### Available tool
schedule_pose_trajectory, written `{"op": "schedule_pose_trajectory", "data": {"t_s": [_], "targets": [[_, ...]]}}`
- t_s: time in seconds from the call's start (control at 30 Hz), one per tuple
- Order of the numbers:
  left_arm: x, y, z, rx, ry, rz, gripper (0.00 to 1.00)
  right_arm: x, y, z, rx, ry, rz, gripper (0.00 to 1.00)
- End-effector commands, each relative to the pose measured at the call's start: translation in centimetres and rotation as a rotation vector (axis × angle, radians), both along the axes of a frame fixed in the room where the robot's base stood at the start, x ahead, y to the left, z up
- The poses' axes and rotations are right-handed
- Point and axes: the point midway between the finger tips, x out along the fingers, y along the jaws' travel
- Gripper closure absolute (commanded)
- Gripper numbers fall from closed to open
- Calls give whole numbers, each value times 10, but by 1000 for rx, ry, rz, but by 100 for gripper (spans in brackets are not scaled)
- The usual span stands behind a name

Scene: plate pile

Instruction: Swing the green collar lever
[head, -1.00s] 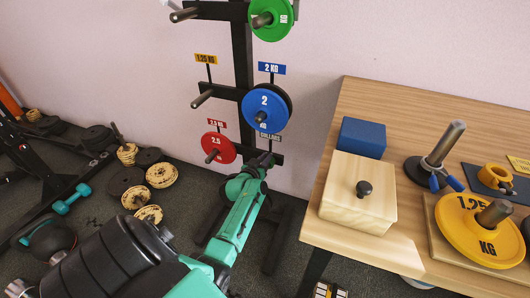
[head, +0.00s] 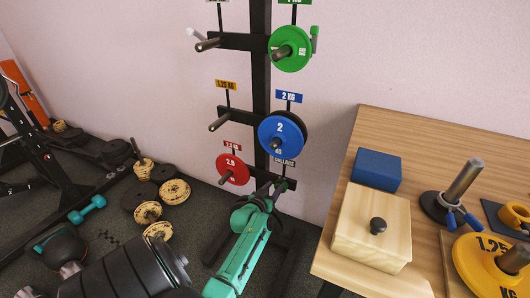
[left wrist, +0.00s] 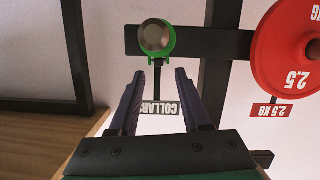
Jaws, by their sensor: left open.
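In the left wrist view a green collar (left wrist: 167,47) sits around the round end of a metal peg, behind a small upside-down COLLARS sign (left wrist: 161,108). My left gripper (left wrist: 160,78) is open, with its two dark fingers apart on either side of the sign and short of the collar in the picture. Nothing is between the fingers except the view of the sign. In the head view my left gripper (head: 266,192) is at the rack's low peg, under the COLLARS sign (head: 284,161); the collar is hard to make out there. My right gripper is not in view.
The black rack (head: 261,75) carries a green plate (head: 291,49), a blue plate (head: 281,136) and a red plate (head: 232,169). A table (head: 440,135) at right holds a wooden box (head: 371,228) and a blue block (head: 377,170). Weights lie on the floor at left.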

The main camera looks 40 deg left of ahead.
Motion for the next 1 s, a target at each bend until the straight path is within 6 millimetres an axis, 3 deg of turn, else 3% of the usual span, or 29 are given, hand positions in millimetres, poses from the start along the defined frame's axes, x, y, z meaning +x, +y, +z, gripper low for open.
{"op": "schedule_pose_trajectory", "data": {"t_s": [0.03,0.2,0.4,1.0], "targets": [[-16,-5,6,-1,5,0,52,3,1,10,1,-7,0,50],[-63,-20,17,-1,6,-1,52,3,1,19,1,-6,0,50],[-95,-30,25,-2,3,0,52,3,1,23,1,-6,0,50],[-98,-32,26,-2,2,0,52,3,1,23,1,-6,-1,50]]}}
